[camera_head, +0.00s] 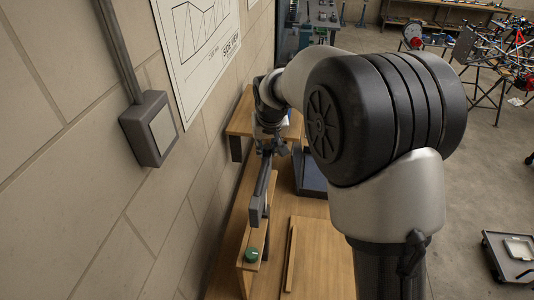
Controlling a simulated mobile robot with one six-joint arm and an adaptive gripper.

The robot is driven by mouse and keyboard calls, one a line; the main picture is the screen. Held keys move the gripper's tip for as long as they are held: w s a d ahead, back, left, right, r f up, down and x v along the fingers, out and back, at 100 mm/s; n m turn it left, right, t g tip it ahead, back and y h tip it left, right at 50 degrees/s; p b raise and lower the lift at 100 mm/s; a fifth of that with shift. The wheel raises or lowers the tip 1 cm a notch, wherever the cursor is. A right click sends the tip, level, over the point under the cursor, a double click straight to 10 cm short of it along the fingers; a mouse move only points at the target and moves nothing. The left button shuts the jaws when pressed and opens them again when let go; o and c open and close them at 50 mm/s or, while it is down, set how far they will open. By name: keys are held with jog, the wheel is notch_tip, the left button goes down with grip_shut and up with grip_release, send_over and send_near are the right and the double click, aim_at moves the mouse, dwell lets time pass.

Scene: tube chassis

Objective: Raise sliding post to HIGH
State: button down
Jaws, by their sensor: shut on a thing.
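A long dark grey bar (260,193), which looks like the sliding post, extends below my gripper towards the viewer, above a wooden ledge by the wall. My gripper (270,150) is at the far upper end of this bar, at the end of my arm. It is small and dark here, and it appears shut on the bar. The exact contact between fingers and bar is too small to make out. No HIGH mark can be read in this view.
A green round knob (251,255) sits on the wooden ledge. A wooden strip (291,255) lies on the bench (322,240). A dark tray (310,178) is right of the bar. The block wall with a grey switch box (150,128) bounds the left side.

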notch_tip(320, 180, up, 4)
jog(key=shift+w+r+p, duration=0.15)
jog(key=shift+r+p, duration=0.1)
jog(key=shift+p, duration=0.3)
jog(key=c, duration=1.8)
grip_release()
jog(key=shift+o, duration=2.3)
jog(key=shift+f, duration=0.15)
jog(key=shift+s, duration=0.2)
jog(key=v, duration=1.2)
